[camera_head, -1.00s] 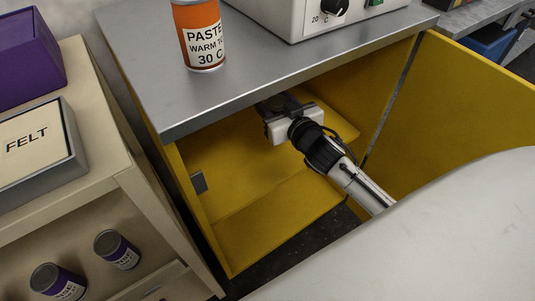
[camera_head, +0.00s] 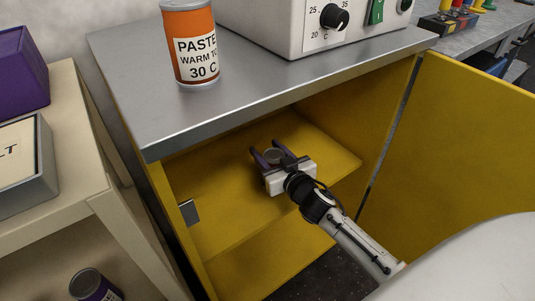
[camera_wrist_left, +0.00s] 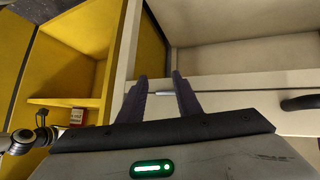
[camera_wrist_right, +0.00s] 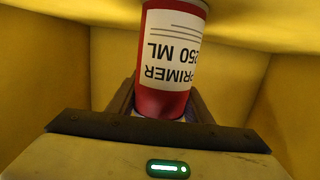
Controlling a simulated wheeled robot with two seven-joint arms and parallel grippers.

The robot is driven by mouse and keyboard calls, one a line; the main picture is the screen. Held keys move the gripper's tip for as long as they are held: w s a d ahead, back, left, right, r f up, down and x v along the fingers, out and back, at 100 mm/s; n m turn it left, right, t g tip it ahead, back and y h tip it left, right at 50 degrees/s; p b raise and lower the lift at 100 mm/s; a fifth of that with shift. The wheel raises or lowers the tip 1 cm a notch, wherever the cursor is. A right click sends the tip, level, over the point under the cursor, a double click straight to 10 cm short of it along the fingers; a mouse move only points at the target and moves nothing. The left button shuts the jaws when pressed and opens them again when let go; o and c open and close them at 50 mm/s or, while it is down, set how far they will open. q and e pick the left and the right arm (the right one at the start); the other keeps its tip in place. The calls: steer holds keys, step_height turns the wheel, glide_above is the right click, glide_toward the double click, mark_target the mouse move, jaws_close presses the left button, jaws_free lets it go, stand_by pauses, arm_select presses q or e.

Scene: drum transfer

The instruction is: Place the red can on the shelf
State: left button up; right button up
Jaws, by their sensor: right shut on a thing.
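The red can (camera_wrist_right: 170,60), with a white PRIMER 250 ML label, is between my right gripper's fingers in the right wrist view. In the head view its round top (camera_head: 275,155) shows inside the yellow cabinet, over the yellow shelf (camera_head: 235,205). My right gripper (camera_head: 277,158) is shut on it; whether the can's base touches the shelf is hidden. The can (camera_wrist_left: 77,115) also shows small in the left wrist view, inside the cabinet. My left gripper (camera_wrist_left: 159,78) is open and empty, before a cream cupboard; it is outside the head view.
The cabinet's yellow door (camera_head: 465,160) stands open at right. The grey worktop (camera_head: 260,85) overhangs the shelf and carries an orange PASTE can (camera_head: 190,45) and a white heater box (camera_head: 315,25). A cream cupboard (camera_head: 75,170) stands at left. The shelf's front left is clear.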

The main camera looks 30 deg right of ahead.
steer(key=o, duration=1.3)
steer(key=shift+s+r, duration=0.1)
steer(key=shift+r, duration=0.1)
steer(key=s+r+p, duration=0.2)
steer(key=s, duration=0.9)
steer(key=s+a+f+n+g+y, duration=0.1)
steer(key=s+a+f+g+y, duration=0.1)
steer(key=s+a+f, duration=0.4)
steer(key=s+a+f+n+g+y, duration=0.1)
steer(key=s+a+f+g, duration=0.3)
steer(key=s+a, duration=0.7)
steer(key=shift+s+a+f+n+g+y, duration=0.3)
steer(key=shift+a+f+g+y, duration=0.1)
steer(key=shift+f+y, duration=0.5)
